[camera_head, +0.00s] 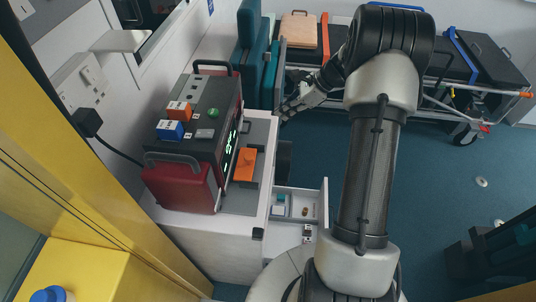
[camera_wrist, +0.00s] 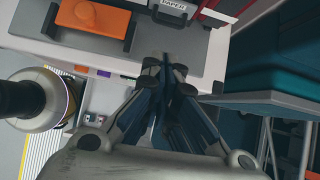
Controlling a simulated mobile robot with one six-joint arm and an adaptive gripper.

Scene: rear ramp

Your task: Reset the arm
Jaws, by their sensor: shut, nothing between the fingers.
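My arm rises from the bottom of the head view, bends at the top and reaches back left. My gripper (camera_head: 290,108) is by the far right corner of the white cabinet (camera_head: 228,202), next to the red and grey device (camera_head: 190,125). In the wrist view my gripper (camera_wrist: 168,66) has its fingers together with nothing between them. Its tips overlap the cabinet's edge in the picture; I cannot tell whether they touch it. An orange object (camera_head: 245,164) lies on the cabinet top and also shows in the wrist view (camera_wrist: 95,18).
An open drawer (camera_head: 300,204) with small items juts from the cabinet. A stretcher (camera_head: 440,60) stands at the back, and a teal seat (camera_head: 252,60) stands behind the cabinet. The yellow panel (camera_head: 75,130) is at left. Blue floor (camera_head: 450,180) is mostly clear at right.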

